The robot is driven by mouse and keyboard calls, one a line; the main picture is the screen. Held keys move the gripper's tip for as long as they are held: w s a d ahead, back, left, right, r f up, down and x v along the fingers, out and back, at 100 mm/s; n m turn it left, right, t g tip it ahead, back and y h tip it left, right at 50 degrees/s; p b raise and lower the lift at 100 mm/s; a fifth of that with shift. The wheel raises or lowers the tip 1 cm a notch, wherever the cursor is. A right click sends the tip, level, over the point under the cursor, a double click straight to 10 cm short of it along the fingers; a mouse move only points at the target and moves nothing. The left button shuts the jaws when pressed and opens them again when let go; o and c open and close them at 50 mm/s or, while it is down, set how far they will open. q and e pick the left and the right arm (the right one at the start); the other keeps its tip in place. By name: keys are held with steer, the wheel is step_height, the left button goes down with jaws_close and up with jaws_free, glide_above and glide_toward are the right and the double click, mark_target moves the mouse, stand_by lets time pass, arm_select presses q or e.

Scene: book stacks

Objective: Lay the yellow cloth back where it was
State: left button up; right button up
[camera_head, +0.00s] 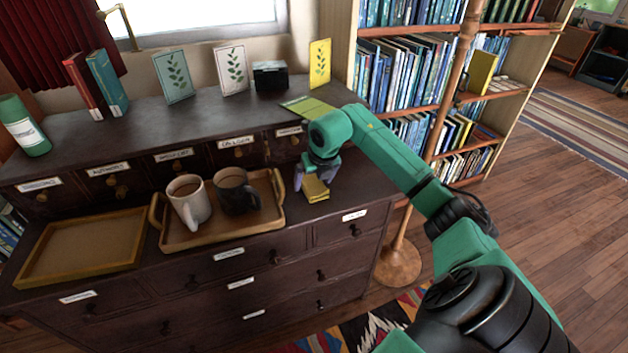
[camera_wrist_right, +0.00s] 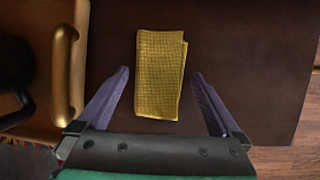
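The folded yellow cloth (camera_head: 315,188) lies on the dark cabinet top, to the right of the tray with the mugs. In the right wrist view the cloth (camera_wrist_right: 161,75) shows as an upright folded rectangle, ahead of and between the two fingers. My right gripper (camera_head: 316,178) is over the cloth, coming down from above. Its purple fingers (camera_wrist_right: 165,85) are spread apart, with a gap on each side of the cloth. It holds nothing. My left gripper is not in either view.
A wooden tray (camera_head: 221,240) holds a white mug (camera_head: 189,201) and a dark mug (camera_head: 235,191). An empty wooden tray (camera_head: 83,247) lies to its left. Small labelled drawers (camera_head: 172,160) rise behind. A lamp pole (camera_head: 435,120) stands right of the cabinet.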

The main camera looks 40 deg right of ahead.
steer(key=v, duration=1.2)
steer(key=shift+w+r, duration=0.1)
